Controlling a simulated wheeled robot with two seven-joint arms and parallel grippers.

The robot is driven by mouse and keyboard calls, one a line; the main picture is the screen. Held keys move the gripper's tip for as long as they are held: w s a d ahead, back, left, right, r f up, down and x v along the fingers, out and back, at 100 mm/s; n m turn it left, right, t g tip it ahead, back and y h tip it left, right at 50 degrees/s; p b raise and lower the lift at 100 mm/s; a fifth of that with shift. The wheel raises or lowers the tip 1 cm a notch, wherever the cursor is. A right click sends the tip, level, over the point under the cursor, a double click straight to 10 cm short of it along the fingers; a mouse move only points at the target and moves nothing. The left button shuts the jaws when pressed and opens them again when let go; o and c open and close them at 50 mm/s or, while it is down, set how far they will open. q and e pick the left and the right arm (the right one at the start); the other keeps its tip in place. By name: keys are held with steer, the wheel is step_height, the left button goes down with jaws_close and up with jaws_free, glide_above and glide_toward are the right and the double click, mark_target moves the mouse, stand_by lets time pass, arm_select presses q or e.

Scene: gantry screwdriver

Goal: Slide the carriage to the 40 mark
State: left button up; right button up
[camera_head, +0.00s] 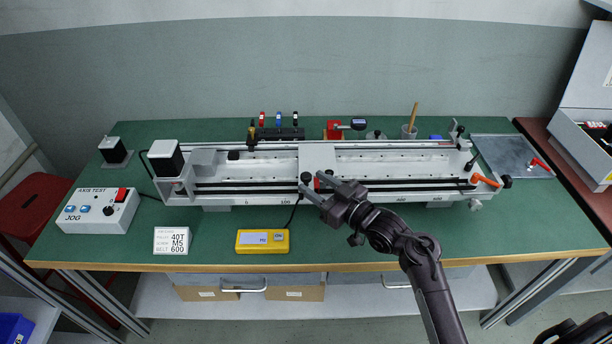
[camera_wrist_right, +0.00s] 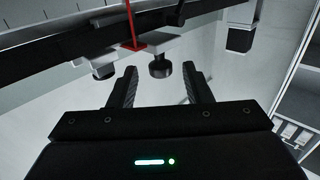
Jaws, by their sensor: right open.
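The carriage (camera_head: 318,158) is a pale block across the long gantry rail (camera_head: 385,165). Its red pointer (camera_head: 317,184) lies between the 100 and 400 labels of the front scale. The pointer also shows as a red strip in the right wrist view (camera_wrist_right: 134,35). A dark round knob (camera_head: 306,177) sits at the carriage's front; in the wrist view the knob (camera_wrist_right: 160,68) lies just ahead of the gap between my fingers. My right gripper (camera_head: 313,184) is open and empty at the carriage's front; it also shows in the wrist view (camera_wrist_right: 160,84). Contact cannot be told.
A jog control box (camera_head: 98,210), a label card (camera_head: 171,241) and a yellow meter (camera_head: 262,241) stand in front of the rail. A motor (camera_head: 165,160) closes the left end; an orange lever (camera_head: 486,180) is at the right. The front right mat is clear.

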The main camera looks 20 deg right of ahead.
mark_target(306, 178)
steer(key=shift+x, duration=1.85)
jaws_close()
